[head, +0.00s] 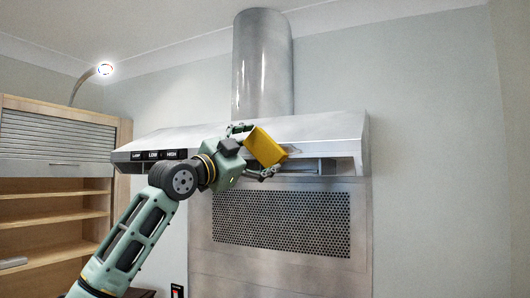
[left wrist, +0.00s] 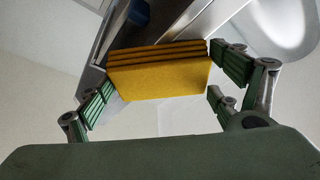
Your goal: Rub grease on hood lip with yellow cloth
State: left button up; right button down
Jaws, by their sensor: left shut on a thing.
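The yellow cloth (head: 265,147) is a folded pad held in my left gripper (head: 257,150) in the head view. In the left wrist view the cloth (left wrist: 160,75) shows its folded layers between the fingers of my left gripper (left wrist: 165,85), which is shut on it. The steel range hood (head: 325,132) is behind and around the gripper, and its front lip runs level with the cloth. I cannot tell whether the cloth touches the lip. No grease can be made out in the head view. My right gripper is not in view.
A round steel duct (head: 262,65) rises from the hood. A perforated steel panel (head: 282,222) is below it. A wooden shelf unit (head: 55,190) with a lamp (head: 104,69) above stands at left. The wall at right is clear.

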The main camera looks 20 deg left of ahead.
aim_at(273, 151)
pick_arm(q)
jog(key=shift+w+a+f, duration=0.1)
jog(key=shift+a+f, duration=0.05)
jog(key=shift+a, duration=1.7)
jog(key=shift+d, duration=5.25)
jog(key=shift+s+d, duration=0.2)
jog(key=shift+d, duration=1.55)
jog(key=s+b, duration=0.3)
jog(key=s, duration=0.3)
jog(key=shift+a, duration=0.2)
